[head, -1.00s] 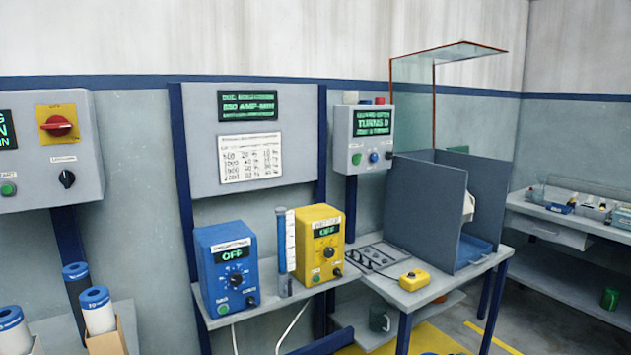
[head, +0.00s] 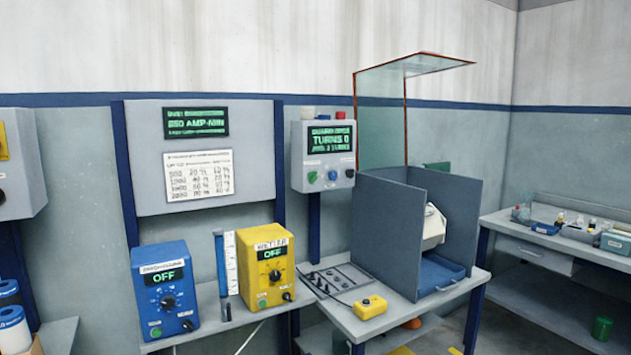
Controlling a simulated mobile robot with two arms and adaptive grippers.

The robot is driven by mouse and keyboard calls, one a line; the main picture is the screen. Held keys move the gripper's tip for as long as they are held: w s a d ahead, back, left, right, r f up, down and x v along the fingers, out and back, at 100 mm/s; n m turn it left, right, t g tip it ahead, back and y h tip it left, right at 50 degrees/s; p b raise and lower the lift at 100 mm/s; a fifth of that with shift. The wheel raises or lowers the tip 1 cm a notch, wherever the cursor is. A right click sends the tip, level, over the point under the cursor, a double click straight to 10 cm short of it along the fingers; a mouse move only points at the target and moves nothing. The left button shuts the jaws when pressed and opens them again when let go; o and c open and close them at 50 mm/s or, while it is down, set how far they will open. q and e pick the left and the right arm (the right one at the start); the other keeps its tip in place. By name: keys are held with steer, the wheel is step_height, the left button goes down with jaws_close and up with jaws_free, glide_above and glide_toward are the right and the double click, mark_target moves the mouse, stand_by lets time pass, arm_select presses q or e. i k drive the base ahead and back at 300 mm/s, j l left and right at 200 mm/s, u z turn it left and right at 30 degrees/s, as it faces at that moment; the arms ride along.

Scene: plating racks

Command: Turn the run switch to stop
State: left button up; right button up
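No label that I can read names a run switch. A grey control box (head: 298,150) on the wall has a green display reading "TURNS 0". Below the display are a green button (head: 312,177), a blue button (head: 332,175) and a small black knob (head: 349,173). A blue unit (head: 148,302) and a yellow unit (head: 254,285) stand on the shelf, both displaying "OFF". Each has a black dial, a green button and a small black knob. Neither of my grippers is in view.
A bench (head: 400,322) at centre right carries a dark open-fronted enclosure (head: 391,215), a flat grey plate and a yellow button box (head: 370,307). Another grey box (head: 22,160) is cut off at the left edge. A side bench (head: 510,230) stands at right.

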mark_target(313, 176)
steer(key=i+l+u, duration=0.1)
steer(key=u, duration=0.3)
steer(key=i+l+u, duration=0.1)
steer(key=l+u, duration=0.25)
steer(key=i+l+u, duration=0.15)
steer(key=l, duration=0.4)
steer(key=i+l+u, duration=0.15)
steer(key=l, duration=0.4)
steer(key=i+l+u, duration=0.15)
steer(key=l, duration=0.4)
steer(key=l+u, duration=0.15)
steer(key=l, duration=0.4)
